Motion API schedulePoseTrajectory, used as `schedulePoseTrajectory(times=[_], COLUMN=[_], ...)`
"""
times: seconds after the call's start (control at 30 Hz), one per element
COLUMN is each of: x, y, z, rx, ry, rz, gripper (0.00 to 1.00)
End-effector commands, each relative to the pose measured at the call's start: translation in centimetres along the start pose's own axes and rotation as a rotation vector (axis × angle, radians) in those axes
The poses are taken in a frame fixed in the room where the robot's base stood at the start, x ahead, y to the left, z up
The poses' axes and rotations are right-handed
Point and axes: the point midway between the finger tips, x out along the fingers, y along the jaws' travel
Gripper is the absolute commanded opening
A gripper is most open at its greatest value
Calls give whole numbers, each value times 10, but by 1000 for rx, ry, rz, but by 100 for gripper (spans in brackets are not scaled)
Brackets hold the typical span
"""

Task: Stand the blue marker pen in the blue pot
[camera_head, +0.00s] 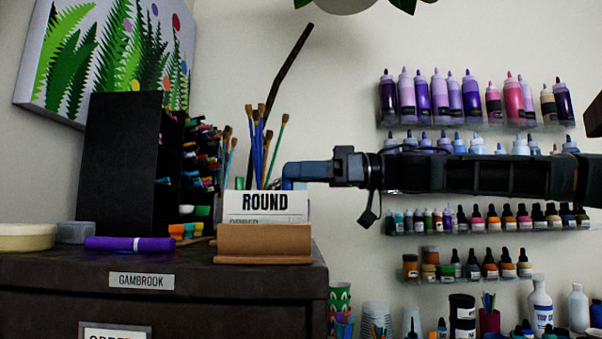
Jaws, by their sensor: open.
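A violet-blue pen-shaped thing (115,243) with a white band lies on its side on the dark cabinet top (180,266), at the front left. It is the only pen I see lying there, and its colour looks more violet than plain blue. I cannot make out a blue pot for certain; the foot of the brushes (259,150) is hidden behind the ROUND card (265,204). My gripper (289,178) reaches in from the right, above and behind the card and well right of the pen. It is open, with blue fingers seen side-on, and nothing shows in it.
The card stands in a wooden holder (263,243) at the cabinet's right front. A black rack (120,165) of colourful pens stands behind the pen. A cream round tub (27,237) and a grey-blue block (76,232) are at left. Wall shelves hold bottles (523,220) at right.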

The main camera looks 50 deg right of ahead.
Motion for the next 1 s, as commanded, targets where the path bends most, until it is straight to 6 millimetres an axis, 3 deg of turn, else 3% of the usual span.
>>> schedulePoseTrajectory(times=[0.17, 0.6, 1.0], x=[-10, -72, -78], y=[1, 1, 0], z=[0, 0, 0], rx=[0, 0, 0], ry=[0, 1, 0], rz=[4, 2, 0], gripper=[49, 49, 49])
